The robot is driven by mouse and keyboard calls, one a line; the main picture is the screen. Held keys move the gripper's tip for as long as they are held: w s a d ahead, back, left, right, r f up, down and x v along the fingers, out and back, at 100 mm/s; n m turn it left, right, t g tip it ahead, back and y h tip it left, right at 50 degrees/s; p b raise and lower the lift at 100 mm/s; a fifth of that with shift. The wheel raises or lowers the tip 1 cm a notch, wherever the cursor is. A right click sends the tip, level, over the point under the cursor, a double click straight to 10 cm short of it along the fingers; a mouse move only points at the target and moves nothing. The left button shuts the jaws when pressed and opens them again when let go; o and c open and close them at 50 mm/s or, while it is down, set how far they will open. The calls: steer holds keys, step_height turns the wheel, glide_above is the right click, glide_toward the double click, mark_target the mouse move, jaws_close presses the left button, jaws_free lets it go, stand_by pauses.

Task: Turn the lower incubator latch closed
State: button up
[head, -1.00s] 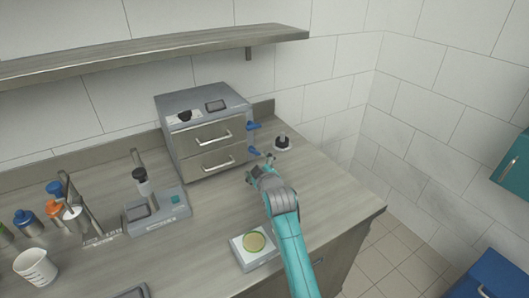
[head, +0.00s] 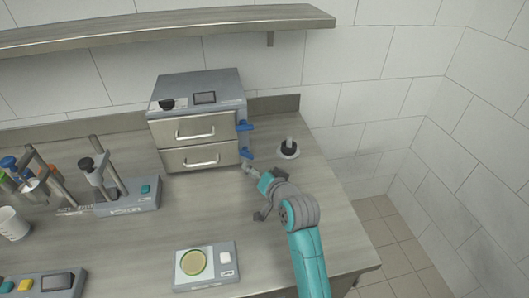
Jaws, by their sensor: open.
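The incubator (head: 196,145) is a grey box with two steel-fronted drawers, at the back of the bench. Two blue latches stick out at its right side. The lower latch (head: 246,153) is beside the lower drawer (head: 200,158), and the upper latch (head: 244,126) is beside the upper drawer (head: 195,131). Both drawers look shut. My gripper (head: 254,191) is open and empty, in front of and just below the lower latch in the picture. One finger points toward the latch with a small gap that is hard to judge. The other finger is nearer the camera.
A black-and-white round item with a peg (head: 289,149) stands right of the incubator. A scale with a yellow-green dish (head: 193,263) is in front. A device with a stand (head: 128,197) is at left. A shelf (head: 170,25) hangs above. The bench between is clear.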

mark_target(247, 156)
steer(key=shift+w+f, duration=0.1)
steer(key=shift+w, duration=0.1)
steer(key=x, duration=1)
steer(key=shift+w, duration=0.15)
steer(key=c, duration=1.2)
